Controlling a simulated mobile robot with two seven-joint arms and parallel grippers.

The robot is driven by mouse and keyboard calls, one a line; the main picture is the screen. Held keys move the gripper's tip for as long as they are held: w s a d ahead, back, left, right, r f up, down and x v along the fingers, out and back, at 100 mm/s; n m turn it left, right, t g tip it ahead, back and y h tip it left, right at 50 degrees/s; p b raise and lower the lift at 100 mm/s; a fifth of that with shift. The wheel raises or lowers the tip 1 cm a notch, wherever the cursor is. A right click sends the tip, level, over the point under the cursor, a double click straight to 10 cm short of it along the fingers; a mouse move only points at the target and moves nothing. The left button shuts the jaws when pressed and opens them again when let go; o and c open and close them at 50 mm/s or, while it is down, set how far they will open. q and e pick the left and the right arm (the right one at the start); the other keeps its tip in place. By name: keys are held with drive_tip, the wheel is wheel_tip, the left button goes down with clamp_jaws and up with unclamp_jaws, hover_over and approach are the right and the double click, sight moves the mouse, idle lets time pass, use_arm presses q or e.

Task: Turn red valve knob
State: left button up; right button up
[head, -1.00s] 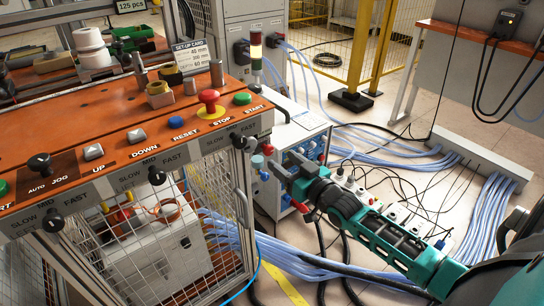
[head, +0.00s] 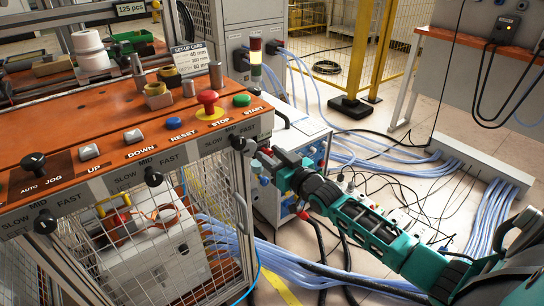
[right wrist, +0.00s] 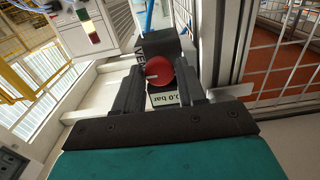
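The red valve knob (right wrist: 159,69) is a round red knob on a dark block with partly hidden lettering, in the middle of the right wrist view. My right gripper (right wrist: 161,80) is open, with one dark finger on each side of the knob; whether either finger touches it I cannot tell. In the head view my right gripper (head: 278,158) is at the right end of the orange control bench, where the knob is mostly hidden by the fingers. My left gripper is not in view.
A pressure label reading "0.0 bar" (right wrist: 165,99) is just below the knob. The orange bench (head: 60,150) carries a red stop button (head: 207,97) and several other buttons. A white cabinet (head: 300,130) stands behind my gripper; blue hoses (head: 370,155) cover the floor.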

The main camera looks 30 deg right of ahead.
drive_tip(key=c, duration=0.7)
drive_tip(key=shift+o, duration=0.2)
